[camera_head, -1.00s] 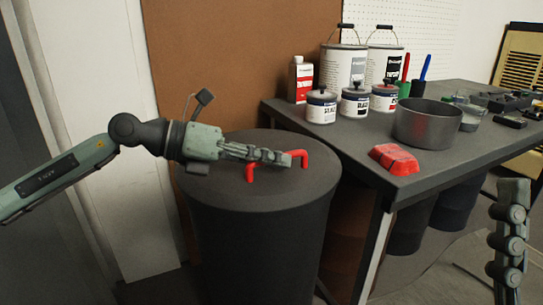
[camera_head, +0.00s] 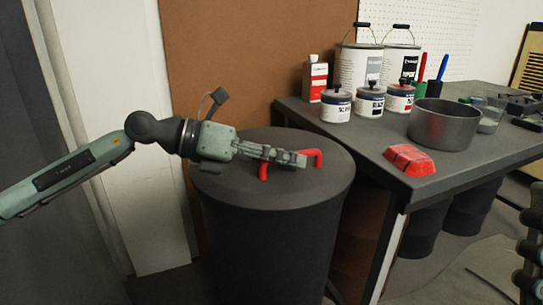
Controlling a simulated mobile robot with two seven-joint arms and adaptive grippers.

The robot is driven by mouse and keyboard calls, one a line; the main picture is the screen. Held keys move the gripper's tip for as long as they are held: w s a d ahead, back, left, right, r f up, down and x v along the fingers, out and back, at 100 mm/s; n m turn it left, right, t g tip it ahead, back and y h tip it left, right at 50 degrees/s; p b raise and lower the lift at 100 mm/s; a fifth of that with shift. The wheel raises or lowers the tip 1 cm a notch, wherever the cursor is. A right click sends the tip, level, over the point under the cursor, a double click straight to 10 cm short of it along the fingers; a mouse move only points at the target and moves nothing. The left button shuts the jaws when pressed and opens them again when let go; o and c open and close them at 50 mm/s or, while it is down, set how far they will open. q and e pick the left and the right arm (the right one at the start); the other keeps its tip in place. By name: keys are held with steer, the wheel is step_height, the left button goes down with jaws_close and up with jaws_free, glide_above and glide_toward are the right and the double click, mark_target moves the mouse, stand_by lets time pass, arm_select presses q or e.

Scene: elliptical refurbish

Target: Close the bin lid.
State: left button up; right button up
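A dark grey round bin (camera_head: 268,240) stands in front of me. Its flat lid (camera_head: 225,180) lies level on top, with no gap visible at the rim. The lid has a red bar handle (camera_head: 318,157). My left gripper (camera_head: 296,158) lies over the handle, its fingers crossing above the bar and hiding its middle. The fingers look close together, but from this side I cannot tell whether they grip the handle. My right gripper (camera_head: 530,250) is partly cut off at the right edge, well away from the bin, and its opening is unclear.
A dark workbench (camera_head: 350,140) stands close at the bin's right. It holds paint cans (camera_head: 359,66), small jars (camera_head: 336,106), a metal pot (camera_head: 443,123) and a red block (camera_head: 410,159). A brown board (camera_head: 230,60) and white wall are behind the bin.

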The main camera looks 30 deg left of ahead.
arm_select(q)
steer(key=v, duration=1.2)
steer(key=shift+f, duration=0.1)
stand_by(0.4)
